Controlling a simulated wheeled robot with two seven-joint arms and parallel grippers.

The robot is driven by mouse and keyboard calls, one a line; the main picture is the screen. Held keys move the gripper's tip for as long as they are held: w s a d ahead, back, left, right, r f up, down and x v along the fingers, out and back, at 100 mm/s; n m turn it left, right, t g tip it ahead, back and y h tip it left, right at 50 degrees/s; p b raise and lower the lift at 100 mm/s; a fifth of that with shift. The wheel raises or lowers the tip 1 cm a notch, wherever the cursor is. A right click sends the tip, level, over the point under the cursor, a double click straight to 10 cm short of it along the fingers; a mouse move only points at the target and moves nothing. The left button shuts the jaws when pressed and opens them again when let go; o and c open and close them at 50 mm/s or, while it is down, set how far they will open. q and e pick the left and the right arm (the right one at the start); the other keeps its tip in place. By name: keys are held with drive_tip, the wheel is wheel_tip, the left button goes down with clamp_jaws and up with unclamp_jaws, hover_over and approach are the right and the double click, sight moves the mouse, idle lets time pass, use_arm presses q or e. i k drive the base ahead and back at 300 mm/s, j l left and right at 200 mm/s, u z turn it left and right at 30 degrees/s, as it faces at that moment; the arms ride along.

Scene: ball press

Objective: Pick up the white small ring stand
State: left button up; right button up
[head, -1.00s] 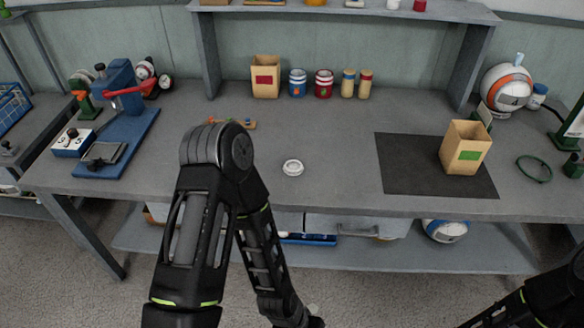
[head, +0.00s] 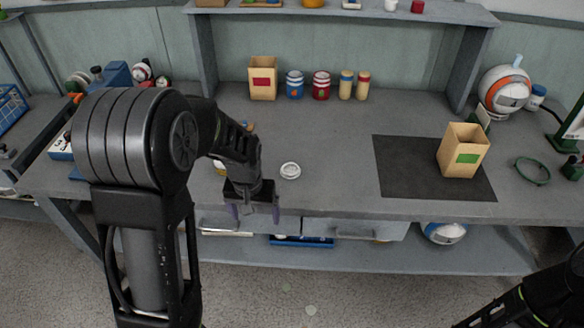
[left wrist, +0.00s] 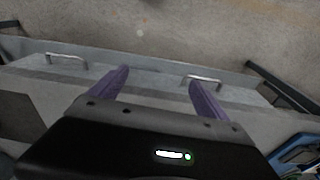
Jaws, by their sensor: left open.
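The white small ring stand (head: 290,171) lies on the grey workbench near its front edge, left of the dark mat. My left gripper (head: 256,211) is in front of the bench edge, a little left of the ring stand and apart from it. It is open and empty, with its purple fingers pointing down. In the left wrist view the two purple fingers (left wrist: 158,95) stand apart, with drawer handles and the floor beyond them. The ring stand does not show there. My right gripper is out of view; only part of my right arm shows at the lower right.
A dark mat (head: 394,181) holds a tan box with a green label (head: 462,150). A tan box with a red label (head: 263,78) and several jars stand at the back. A green ring (head: 532,171) lies at right. The bench around the ring stand is clear.

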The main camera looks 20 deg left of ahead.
sight(290, 170)
drive_tip(key=i, duration=0.95)
